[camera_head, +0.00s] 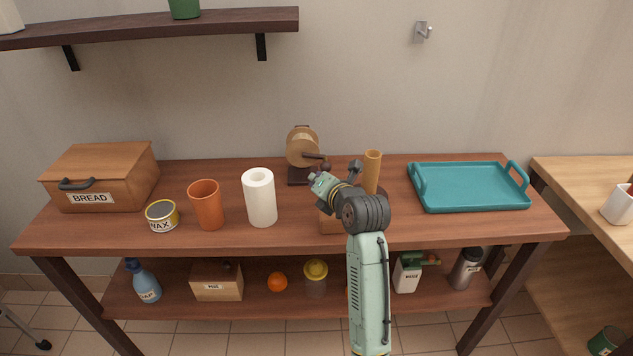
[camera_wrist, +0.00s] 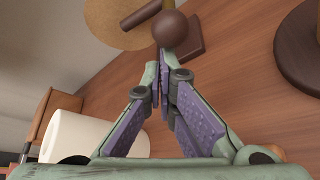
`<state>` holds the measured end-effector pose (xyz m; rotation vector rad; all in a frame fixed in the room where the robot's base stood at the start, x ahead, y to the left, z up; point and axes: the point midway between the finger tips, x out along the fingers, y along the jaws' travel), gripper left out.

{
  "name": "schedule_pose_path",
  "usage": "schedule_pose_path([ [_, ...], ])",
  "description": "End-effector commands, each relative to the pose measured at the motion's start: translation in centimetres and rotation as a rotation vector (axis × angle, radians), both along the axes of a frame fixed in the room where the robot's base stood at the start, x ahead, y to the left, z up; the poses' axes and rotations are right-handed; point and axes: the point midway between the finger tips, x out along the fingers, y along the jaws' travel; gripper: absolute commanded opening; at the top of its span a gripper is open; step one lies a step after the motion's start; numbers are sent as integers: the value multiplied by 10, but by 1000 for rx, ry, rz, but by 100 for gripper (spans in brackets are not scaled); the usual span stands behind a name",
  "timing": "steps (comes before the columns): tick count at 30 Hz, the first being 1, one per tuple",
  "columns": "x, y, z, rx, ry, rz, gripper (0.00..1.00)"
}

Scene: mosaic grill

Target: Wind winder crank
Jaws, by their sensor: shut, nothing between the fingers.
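The winder stands at the back middle of the table, with a tan round drum (camera_head: 302,148) on a dark base (camera_head: 298,177). Its dark crank arm (camera_head: 313,156) ends in a round brown knob (camera_head: 326,167). The wrist view shows the drum (camera_wrist: 112,22), the crank arm (camera_wrist: 140,14) and the knob (camera_wrist: 170,28) close up. My gripper (camera_wrist: 164,82) is shut and empty, its fingertips just short of the knob in that picture. I cannot tell whether they touch it. In the head view, my gripper (camera_head: 317,179) is small and partly unclear, in front of the winder.
A white roll (camera_head: 260,198), an orange cup (camera_head: 206,205), a wax tin (camera_head: 162,216) and a bread box (camera_head: 98,177) stand to the left. A tan cylinder (camera_head: 372,170) stands right of the winder, close to my arm. A teal tray (camera_head: 470,188) lies farther right.

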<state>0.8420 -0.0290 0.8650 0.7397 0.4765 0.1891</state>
Motion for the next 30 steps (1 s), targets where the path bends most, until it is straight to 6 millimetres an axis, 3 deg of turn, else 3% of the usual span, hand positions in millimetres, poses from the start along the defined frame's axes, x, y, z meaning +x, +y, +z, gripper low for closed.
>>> schedule_pose_path([
  [30, 0, -7, 13, 0, -1, -1, 0],
])
